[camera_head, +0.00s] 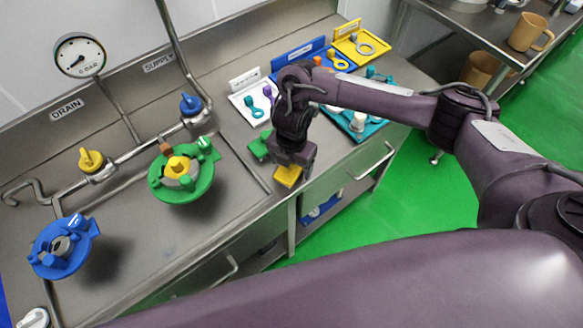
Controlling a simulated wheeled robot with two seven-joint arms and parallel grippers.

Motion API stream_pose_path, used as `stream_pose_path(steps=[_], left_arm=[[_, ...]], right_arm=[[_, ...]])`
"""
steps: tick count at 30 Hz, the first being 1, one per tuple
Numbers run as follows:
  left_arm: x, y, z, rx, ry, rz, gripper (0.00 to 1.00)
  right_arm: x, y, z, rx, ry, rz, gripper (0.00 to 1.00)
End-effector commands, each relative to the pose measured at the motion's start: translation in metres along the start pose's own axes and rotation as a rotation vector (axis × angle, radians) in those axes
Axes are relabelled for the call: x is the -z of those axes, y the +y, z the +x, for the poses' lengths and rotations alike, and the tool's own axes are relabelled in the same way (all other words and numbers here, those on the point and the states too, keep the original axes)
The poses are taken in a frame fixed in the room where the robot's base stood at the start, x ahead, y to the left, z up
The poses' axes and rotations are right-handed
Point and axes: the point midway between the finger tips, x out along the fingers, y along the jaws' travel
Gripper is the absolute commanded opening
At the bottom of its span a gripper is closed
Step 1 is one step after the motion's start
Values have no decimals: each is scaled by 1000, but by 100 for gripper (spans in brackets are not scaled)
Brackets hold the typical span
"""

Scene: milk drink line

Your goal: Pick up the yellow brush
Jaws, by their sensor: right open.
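A yellow block-shaped piece, which looks like the yellow brush (287,176), lies at the front edge of the steel counter. My right gripper (292,164) points down right over it and hides its back part. The gripper is open; I cannot tell whether its fingers are around the yellow piece or just above it. My left gripper is not in view.
A green brush-like piece (259,146) lies just left of my right gripper. White, blue and yellow tool boards (357,46) stand behind, with a teal tray (372,131) to the right. Green (201,187) and blue (84,258) round fittings are at left. Bare counter (238,193) lies between.

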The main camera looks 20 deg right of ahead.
Motion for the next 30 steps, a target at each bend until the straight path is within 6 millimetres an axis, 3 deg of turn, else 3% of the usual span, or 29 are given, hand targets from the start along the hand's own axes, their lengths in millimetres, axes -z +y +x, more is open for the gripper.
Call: stream_pose_path(steps=[5, 17, 25, 30], left_arm=[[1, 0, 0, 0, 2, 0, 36], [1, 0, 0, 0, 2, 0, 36], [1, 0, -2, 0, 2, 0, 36], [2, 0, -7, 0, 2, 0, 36]], right_arm=[[0, 0, 0, -1, 0, 0, 76], [0, 0, -1, -1, 0, 0, 24], [0, 1, -4, -2, -1, 0, 23], [-1, 2, -19, -5, -3, -2, 23]])
